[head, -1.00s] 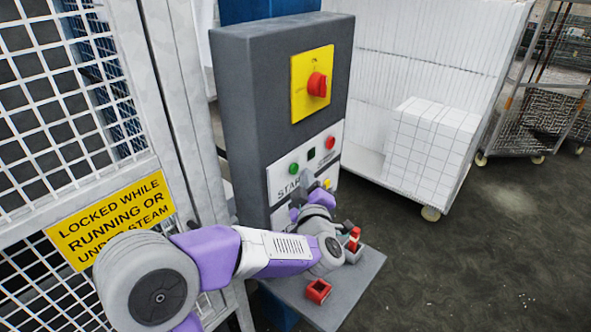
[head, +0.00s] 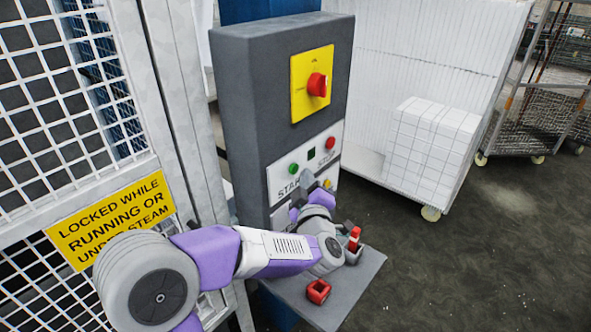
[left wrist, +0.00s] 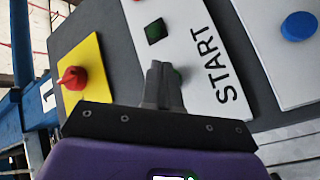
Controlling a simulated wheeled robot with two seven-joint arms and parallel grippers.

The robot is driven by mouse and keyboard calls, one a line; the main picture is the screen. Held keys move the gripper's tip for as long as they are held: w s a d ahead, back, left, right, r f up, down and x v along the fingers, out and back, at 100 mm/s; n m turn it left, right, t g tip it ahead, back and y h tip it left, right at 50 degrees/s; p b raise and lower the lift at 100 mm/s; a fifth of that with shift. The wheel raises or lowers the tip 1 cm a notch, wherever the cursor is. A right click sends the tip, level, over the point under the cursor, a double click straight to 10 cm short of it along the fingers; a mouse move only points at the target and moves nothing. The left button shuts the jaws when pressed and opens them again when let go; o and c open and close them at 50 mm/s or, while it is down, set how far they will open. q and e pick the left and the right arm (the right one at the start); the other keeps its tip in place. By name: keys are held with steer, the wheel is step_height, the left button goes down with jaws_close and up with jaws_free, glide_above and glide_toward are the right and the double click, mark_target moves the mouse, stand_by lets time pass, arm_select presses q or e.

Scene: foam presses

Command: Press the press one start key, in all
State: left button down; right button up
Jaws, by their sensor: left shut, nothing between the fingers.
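The grey control box carries a white panel with a round green start key (head: 293,168) above the word START. My left gripper (head: 306,178) is shut and empty, just below and right of the green key in the head view, over the lettering. In the left wrist view the shut fingertips (left wrist: 158,68) lie in front of the panel, and a green key (left wrist: 180,72) shows partly hidden behind them, beside START. I cannot tell whether the fingertips touch the panel. My right gripper is not in view.
The panel also has a dark square window (head: 311,153) and a red button (head: 331,143). Above is a red rotary switch (head: 317,84) on yellow. Below, a grey shelf (head: 350,290) holds small red items. A mesh gate (head: 60,110) stands at left, a white trolley (head: 480,40) at right.

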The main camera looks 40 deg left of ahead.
arm_select(q)
steer(key=shift+a, duration=0.1)
stand_by(0.3)
steer(key=shift+a, duration=0.4)
steer(key=shift+w+a+b, duration=0.1)
steer(key=shift+a+b, duration=0.35)
stand_by(0.6)
steer(key=shift+d, duration=0.9)
steer(key=d, duration=0.3)
steer(key=d+b, duration=0.1)
steer(key=d, duration=0.1)
steer(key=shift+s, duration=0.3)
stand_by(0.8)
